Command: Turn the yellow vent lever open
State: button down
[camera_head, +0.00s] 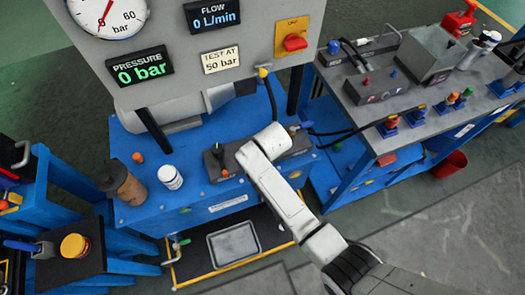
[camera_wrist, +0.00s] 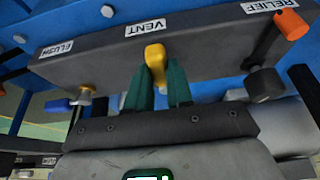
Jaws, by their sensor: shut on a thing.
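The yellow vent lever (camera_wrist: 155,52) sticks out from the dark valve block (camera_wrist: 105,48) under the VENT label in the wrist view. My gripper (camera_wrist: 161,74) has its two green fingers at the lever's end and is shut on it.
A blue-handled valve (camera_wrist: 60,105) is left of my fingers, and an orange-tipped relief handle (camera_wrist: 291,25) is at right. The panel reads 0 bar on the pressure display (camera_head: 139,67).

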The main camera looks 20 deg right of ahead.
jog(key=c, duration=1)
grip_release()
jog(key=v, duration=1)
jog(key=shift+r, duration=0.4)
jog(key=shift+s, duration=0.1)
jog(key=s+d+g, duration=0.1)
jog(key=s+d, duration=0.3)
jog(key=s, duration=0.5)
jog(key=s+d+g, duration=0.1)
jog(key=s+d, duration=0.3)
jog(key=s, duration=0.6)
jog(key=s+d+g, duration=0.1)
jog(key=s+d, duration=0.2)
jog(key=s, duration=0.6)
jog(key=shift+s+d+g, duration=0.3)
jog(key=shift+s+d, duration=0.1)
